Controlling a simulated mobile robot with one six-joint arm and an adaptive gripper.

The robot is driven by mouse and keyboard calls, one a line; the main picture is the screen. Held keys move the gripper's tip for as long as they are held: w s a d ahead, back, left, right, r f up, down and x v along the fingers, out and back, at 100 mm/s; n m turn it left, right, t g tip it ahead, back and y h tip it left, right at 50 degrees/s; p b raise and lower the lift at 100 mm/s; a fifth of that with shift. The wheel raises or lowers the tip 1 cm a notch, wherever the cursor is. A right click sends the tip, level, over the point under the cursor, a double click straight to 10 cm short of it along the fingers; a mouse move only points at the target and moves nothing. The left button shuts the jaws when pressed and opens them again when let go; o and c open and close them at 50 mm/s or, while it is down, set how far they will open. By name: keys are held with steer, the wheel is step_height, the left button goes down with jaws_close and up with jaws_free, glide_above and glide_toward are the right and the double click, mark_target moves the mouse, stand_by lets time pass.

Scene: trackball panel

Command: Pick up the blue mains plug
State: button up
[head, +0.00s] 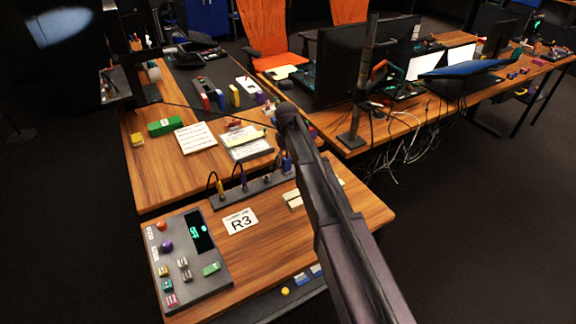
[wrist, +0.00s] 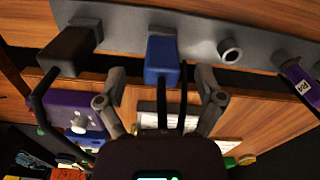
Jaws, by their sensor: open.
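The blue mains plug (wrist: 161,58) sits in the grey socket strip (wrist: 200,30) in the wrist view, with dark cables near it. My gripper (wrist: 162,78) is open. Its two fingers stand apart, one on each side of the blue plug and a little short of its far end. I cannot tell whether either finger touches it. In the head view the blue plug (head: 287,161) shows small at the right of the socket strip (head: 232,198), beside my arm. The gripper's fingers are not clear there.
A black plug (wrist: 70,50) is close on the left and a purple plug (wrist: 296,80) is on the right in the wrist view. An empty round socket (wrist: 230,50) lies between blue and purple. A control panel (head: 190,262) and R3 card (head: 240,221) lie on the desk.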

steer(key=c, duration=1.1)
steer(key=shift+c, duration=0.2)
steer(key=shift+r, duration=0.15)
step_height(320, 180, up, 2)
steer(key=p, duration=0.2)
steer(key=shift+r+p, duration=0.1)
steer(key=shift+p, duration=0.2)
jaws_close()
steer(key=shift+r+p, duration=0.8)
steer(key=shift+r, duration=0.05)
steer(key=s, duration=1.6)
steer(key=shift+d+r+p, duration=0.3)
steer(key=shift+r+p, duration=0.1)
steer(key=shift+r, duration=0.1)
